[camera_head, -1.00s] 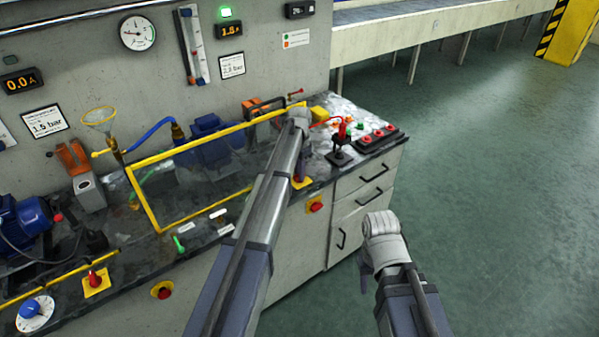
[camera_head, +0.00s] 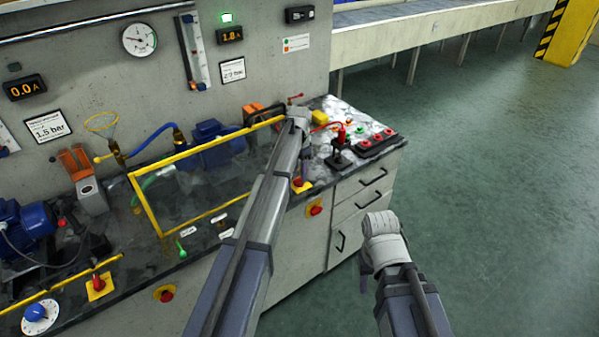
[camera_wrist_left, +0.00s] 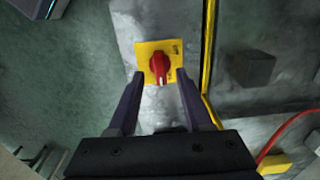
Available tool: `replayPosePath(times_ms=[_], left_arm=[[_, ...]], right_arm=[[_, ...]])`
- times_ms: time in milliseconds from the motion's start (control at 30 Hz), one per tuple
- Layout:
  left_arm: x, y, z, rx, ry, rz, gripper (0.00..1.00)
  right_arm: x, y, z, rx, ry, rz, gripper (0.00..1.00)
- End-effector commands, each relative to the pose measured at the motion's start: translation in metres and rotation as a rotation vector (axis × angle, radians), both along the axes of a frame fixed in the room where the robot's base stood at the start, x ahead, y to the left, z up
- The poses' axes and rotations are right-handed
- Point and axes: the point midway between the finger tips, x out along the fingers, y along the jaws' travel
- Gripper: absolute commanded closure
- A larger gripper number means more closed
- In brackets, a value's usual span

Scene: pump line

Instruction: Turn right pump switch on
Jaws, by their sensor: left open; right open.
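The right pump switch is a red knob on a yellow plate (camera_head: 302,187) at the front edge of the bench, partly behind my left arm in the head view. In the left wrist view the red knob (camera_wrist_left: 159,65) shows clearly, its pale mark towards the gripper. My left gripper (camera_wrist_left: 160,78) is open, its fingers on either side of the knob. I cannot tell whether they touch it. In the head view the left gripper (camera_head: 304,172) points down at the switch. My right gripper (camera_head: 364,280) is open and empty, in front of the drawers.
A green lamp (camera_head: 226,18) is lit above a display (camera_head: 230,35) reading about 1.8 A. The left display (camera_head: 25,88) reads 0.0 A. Another red switch (camera_head: 97,283) is at the left. A yellow-framed clear guard (camera_head: 190,195) stands beside my left arm. Floor at right is clear.

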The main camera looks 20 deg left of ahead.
Motion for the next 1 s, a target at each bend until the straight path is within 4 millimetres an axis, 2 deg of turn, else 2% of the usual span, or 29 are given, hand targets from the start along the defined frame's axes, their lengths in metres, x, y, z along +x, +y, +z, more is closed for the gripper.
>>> replayPosePath(times_ms=[33, 200, 400, 900, 1000], left_arm=[[0.000, 0.000, 0.013, 0.000, 0.000, 0.000, 0.50], [0.000, 0.000, 0.037, 0.000, 0.000, 0.000, 0.50], [0.000, 0.000, 0.055, 0.000, 0.000, -0.001, 0.50], [0.000, 0.000, 0.055, 0.000, 0.000, -0.001, 0.50], [-0.009, -0.007, 0.055, 0.001, 0.002, 0.004, 0.50]], right_arm=[[0.000, 0.000, 0.013, 0.000, 0.000, 0.000, 0.55], [0.000, 0.000, 0.037, 0.000, 0.000, 0.000, 0.55], [0.000, 0.000, 0.055, 0.000, 0.000, 0.000, 0.55], [0.000, 0.000, 0.055, 0.000, 0.000, 0.000, 0.55], [0.000, 0.000, 0.055, 0.000, 0.000, 0.000, 0.55]])
